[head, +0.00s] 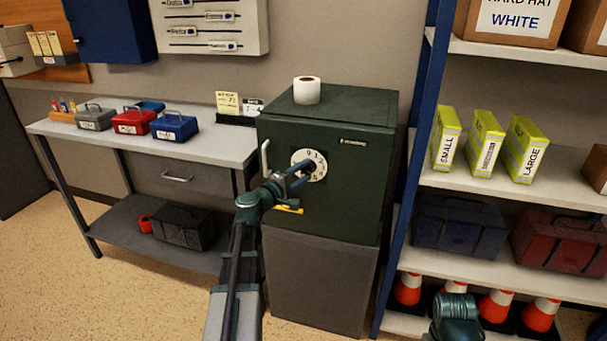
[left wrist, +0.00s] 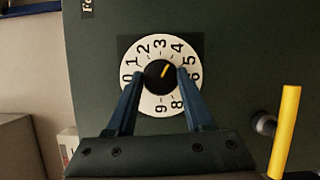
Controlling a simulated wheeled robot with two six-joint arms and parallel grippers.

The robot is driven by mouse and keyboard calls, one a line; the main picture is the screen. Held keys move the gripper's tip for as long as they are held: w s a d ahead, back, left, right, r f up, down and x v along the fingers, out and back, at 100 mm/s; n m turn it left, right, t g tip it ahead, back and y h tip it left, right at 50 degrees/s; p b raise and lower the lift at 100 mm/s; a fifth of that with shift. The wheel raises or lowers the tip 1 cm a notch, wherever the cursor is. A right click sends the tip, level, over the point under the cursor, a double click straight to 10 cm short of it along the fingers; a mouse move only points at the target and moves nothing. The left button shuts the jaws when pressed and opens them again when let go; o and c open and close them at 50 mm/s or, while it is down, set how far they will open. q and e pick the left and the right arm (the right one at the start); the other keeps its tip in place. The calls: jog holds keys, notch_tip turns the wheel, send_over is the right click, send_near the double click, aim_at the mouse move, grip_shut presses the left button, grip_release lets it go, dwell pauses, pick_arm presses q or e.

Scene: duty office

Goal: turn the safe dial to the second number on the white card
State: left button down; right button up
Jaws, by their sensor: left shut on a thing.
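The safe (head: 370,205) is a dark green box with a white dial (head: 321,172) on its front. In the left wrist view the dial (left wrist: 128,92) appears turned sideways, with black digits around a black knob (left wrist: 154,81). The knob's yellow pointer aims close to the 4. My left gripper (head: 305,171) is at the dial; its two blue fingers (left wrist: 160,76) are shut on the knob from both sides. A white card (head: 253,106) stands in a black holder beside a yellow card (head: 227,102); their writing is too small to read surely. My right gripper's fingers are out of view.
A yellow handle (left wrist: 285,130) sits near the dial and also shows below my gripper (head: 288,209). A paper roll (head: 307,91) stands on the safe. A desk (head: 215,144) with several small boxes is left; a blue-framed shelf (head: 415,140) is close on the right.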

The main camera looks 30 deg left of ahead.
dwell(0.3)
pick_arm(q)
jog(key=shift+c, duration=1.4)
grip_release()
jog(key=shift+s, duration=0.1)
jog(key=s+a, duration=0.2)
jog(key=s, duration=1.1)
jog(key=shift+s+f, duration=0.2)
jog(key=shift+s, duration=0.05)
